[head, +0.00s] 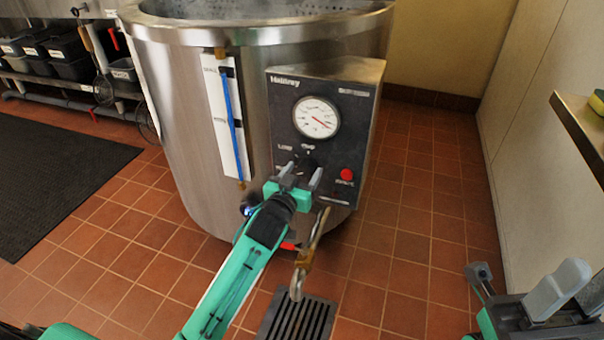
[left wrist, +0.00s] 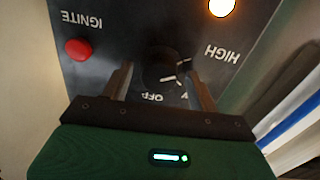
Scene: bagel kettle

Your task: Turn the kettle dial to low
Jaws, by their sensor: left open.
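The steel kettle (head: 185,130) fills the middle of the head view, with a dark control panel (head: 340,130) on its front. The black dial (left wrist: 160,70) shows in the left wrist view, with white marks on its right side; its exact setting is unclear. OFF and HIGH lettering is near it. In the head view the dial is partly hidden behind my left gripper (head: 300,180). That gripper is open, with one finger on each side of the dial; contact cannot be told. My right gripper (head: 525,285) is at the lower right, fingers apart and empty.
A red ignite button (head: 346,174) and a round gauge (head: 316,117) are on the panel. A drain tap (head: 305,262) hangs over a floor grate (head: 298,318). A counter edge (head: 580,130) is at right. Tiled floor (head: 430,220) right of the kettle is clear.

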